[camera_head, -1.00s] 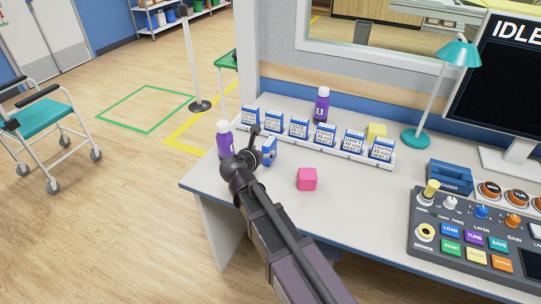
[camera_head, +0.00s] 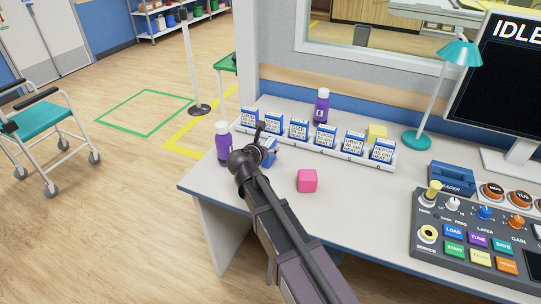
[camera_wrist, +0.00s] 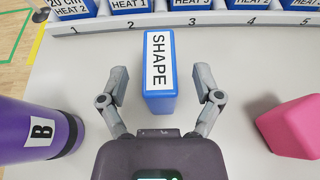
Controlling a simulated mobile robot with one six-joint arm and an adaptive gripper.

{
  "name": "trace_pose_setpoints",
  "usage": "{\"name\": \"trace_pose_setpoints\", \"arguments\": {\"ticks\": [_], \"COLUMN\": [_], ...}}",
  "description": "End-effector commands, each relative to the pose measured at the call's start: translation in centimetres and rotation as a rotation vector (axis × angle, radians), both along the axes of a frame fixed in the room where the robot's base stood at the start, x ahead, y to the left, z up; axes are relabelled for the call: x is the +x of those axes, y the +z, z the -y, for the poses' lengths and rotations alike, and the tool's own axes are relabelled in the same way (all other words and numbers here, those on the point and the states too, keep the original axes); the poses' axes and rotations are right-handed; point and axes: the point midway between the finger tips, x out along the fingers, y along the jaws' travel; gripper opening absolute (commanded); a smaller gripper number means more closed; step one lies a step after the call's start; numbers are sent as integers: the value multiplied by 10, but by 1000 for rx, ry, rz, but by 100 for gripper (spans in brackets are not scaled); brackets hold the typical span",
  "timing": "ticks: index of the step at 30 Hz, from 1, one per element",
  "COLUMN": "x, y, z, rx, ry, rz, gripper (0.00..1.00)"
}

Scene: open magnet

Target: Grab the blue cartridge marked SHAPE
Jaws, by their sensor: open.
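The blue cartridge marked SHAPE (camera_wrist: 158,95) lies on the desk in the wrist view, its white label facing up. My gripper (camera_wrist: 161,78) is open, with one finger on each side of the cartridge and gaps between the fingers and its sides. In the head view the cartridge (camera_head: 270,158) is mostly hidden behind my gripper (camera_head: 260,140).
A numbered white rack (camera_wrist: 200,22) of blue and white cartridges stands just beyond. A purple bottle marked B (camera_wrist: 38,132) is close on the left, a pink cube (camera_wrist: 292,125) on the right. Another purple bottle (camera_head: 321,105) and a yellow cube (camera_head: 377,131) stand behind the rack.

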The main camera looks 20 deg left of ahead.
Motion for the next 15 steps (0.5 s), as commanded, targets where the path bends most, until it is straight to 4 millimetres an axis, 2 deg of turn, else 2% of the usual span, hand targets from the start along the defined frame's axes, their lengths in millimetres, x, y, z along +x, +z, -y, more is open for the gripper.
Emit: {"name": "trace_pose_setpoints", "arguments": {"ticks": [1,6,15], "x": [7,19,20], "y": [-5,-9,-8], "z": [-1,1,1], "rx": [0,1,2], "ry": [-1,1,1], "rz": [0,0,0], "gripper": [83,83,83]}}
